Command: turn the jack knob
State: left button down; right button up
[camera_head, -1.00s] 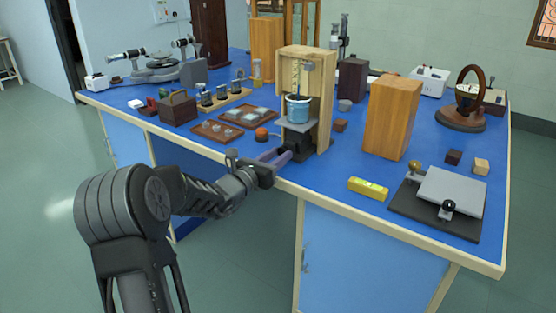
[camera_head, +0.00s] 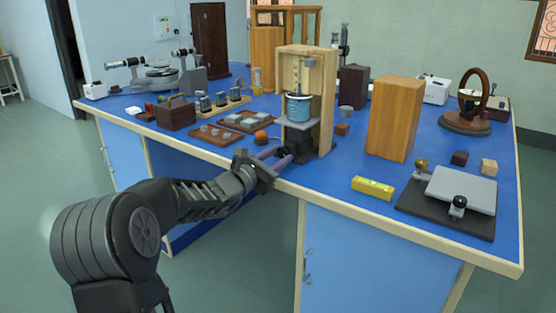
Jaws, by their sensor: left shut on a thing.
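The jack (camera_head: 299,145) is a dark stand with a grey top plate (camera_head: 298,125) inside an open wooden frame (camera_head: 325,95) near the table's front edge. A blue beaker (camera_head: 298,107) stands on the plate, below a hanging part. My left gripper (camera_head: 284,156) reaches in from the left over the table edge. Its purple-grey fingers are shut at the jack's front, on what appears to be the jack knob. The knob itself is hidden by the fingers. My right gripper is not in view.
An orange dome (camera_head: 261,137) and a brown tray (camera_head: 210,134) lie left of the jack. A tall wooden block (camera_head: 393,118), a yellow level (camera_head: 373,188) and a black-based plate instrument (camera_head: 450,205) stand to the right. The front edge (camera_head: 345,204) runs under my arm.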

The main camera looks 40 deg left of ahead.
pick_arm(q)
jog(key=c, duration=1)
grip_release()
jog(key=shift+s, duration=0.1)
jog(key=s, duration=0.7)
jog(key=shift+s+d+p, duration=0.1)
jog(key=shift+s+p, duration=0.25)
